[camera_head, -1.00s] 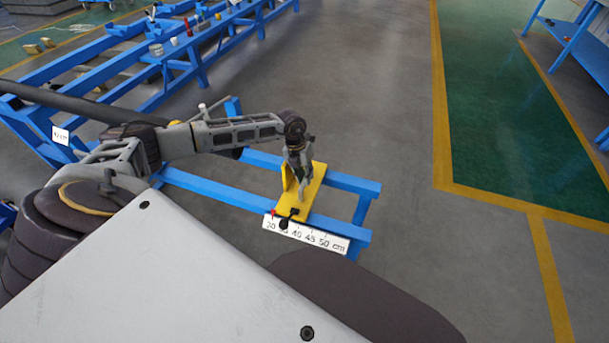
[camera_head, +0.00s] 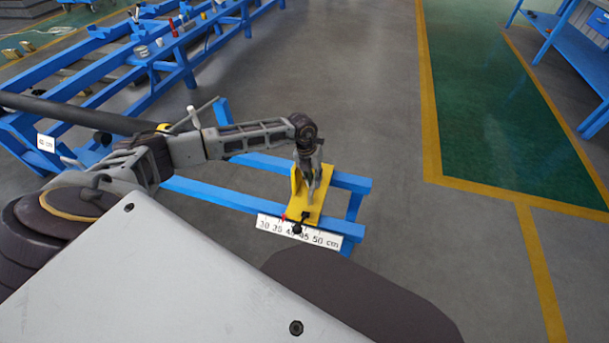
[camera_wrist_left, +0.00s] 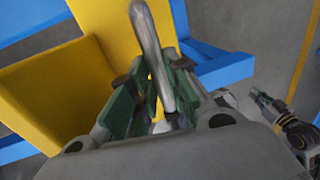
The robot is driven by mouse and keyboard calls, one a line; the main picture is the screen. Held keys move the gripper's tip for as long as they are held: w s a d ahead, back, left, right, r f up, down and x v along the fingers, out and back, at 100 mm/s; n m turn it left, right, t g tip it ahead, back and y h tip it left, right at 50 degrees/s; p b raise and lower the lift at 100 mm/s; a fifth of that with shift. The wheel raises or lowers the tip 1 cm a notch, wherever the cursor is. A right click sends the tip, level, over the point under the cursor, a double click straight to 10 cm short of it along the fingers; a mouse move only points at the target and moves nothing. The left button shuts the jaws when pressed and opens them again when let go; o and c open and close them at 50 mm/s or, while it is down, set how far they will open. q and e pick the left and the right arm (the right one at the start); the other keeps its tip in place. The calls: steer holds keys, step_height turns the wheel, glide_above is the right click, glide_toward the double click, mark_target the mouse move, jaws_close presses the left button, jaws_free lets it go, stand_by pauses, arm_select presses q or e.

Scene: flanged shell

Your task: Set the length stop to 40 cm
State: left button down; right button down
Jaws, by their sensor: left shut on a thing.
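The yellow length stop (camera_head: 307,206), an angled plate, sits across two blue rails. My left gripper (camera_head: 313,187) is shut on its upright grey handle. In the left wrist view the handle (camera_wrist_left: 150,45) stands between the green finger pads (camera_wrist_left: 148,102). The white scale (camera_head: 330,240) on the front rail reads 30 to 50 cm. The stop's red pointer (camera_head: 284,217) is near the 35 mark, left of 40. A black knob (camera_head: 297,228) partly hides the middle numbers. What looks like my right gripper (camera_wrist_left: 263,99) shows small in the wrist view; its fingers are unclear.
A long dark bar (camera_head: 75,114) lies on the blue stand at left, which carries a small white cm sign (camera_head: 46,143). A blue bench (camera_head: 165,60) with small items stands behind. The floor right of the rails is clear.

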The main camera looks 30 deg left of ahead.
arm_select(q)
steer(key=shift+w+d, duration=0.25)
steer(key=shift+d, duration=0.65)
steer(key=shift+w+d, duration=0.25)
steer(key=shift+d, duration=0.65)
steer(key=c, duration=1.4)
jaws_free()
steer(key=shift+o, duration=0.2)
step_height(320, 180, up, 12)
steer(key=a, duration=0.2)
steer(key=shift+s+a, duration=0.2)
steer(key=shift+s, duration=0.1)
steer(key=shift+f, duration=0.15)
